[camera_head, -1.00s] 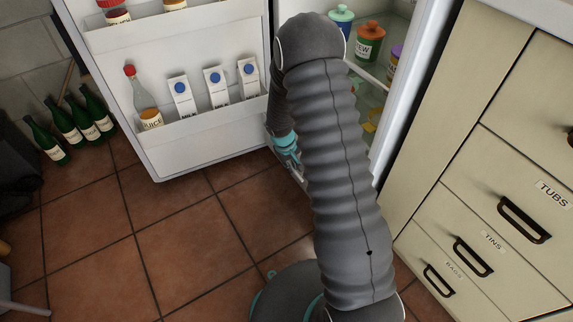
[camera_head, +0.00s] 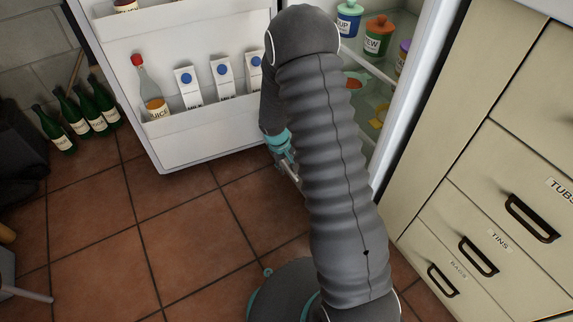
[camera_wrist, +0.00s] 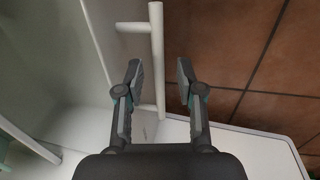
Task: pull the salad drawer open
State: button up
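The salad drawer's pale front (camera_wrist: 103,25) shows in the wrist view, with a white bar handle (camera_wrist: 157,50) standing off it on two short posts. My gripper (camera_wrist: 159,75) is open, one finger to each side of the bar in the picture, nearer the bar's lower end. Neither finger visibly presses on the bar, and I cannot tell how deep the bar sits between them. In the head view my arm hides most of the drawer and the fingers; only the wrist end shows low at the fridge opening.
The fridge door (camera_head: 205,140) stands open at left, holding a bottle (camera_head: 148,90) and milk cartons (camera_head: 188,85). Jars (camera_head: 377,35) stand on a shelf (camera_head: 368,68) inside. Cabinet drawers (camera_head: 500,210) stand close at right. Green bottles (camera_head: 78,115) are by the wall. Floor before the door is clear.

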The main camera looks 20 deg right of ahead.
jog(key=shift+r, duration=0.1)
notch_tip(320, 180, up, 12)
jog(key=a, duration=0.2)
jog(key=shift+s+a+f, duration=0.15)
jog(key=shift+s+f, duration=0.05)
jog(key=shift+s, duration=0.05)
dwell(0.5)
jog(key=s+a+r+m+t+y+p, duration=0.1)
jog(key=s+r+t+p, duration=0.4)
jog(key=s+r, duration=2.3)
notch_tip(320, 180, up, 4)
jog(key=shift+a+f+m+y+p, duration=0.1)
jog(key=shift+a+m+y+p, duration=0.25)
jog(key=shift+m+y+p, duration=0.35)
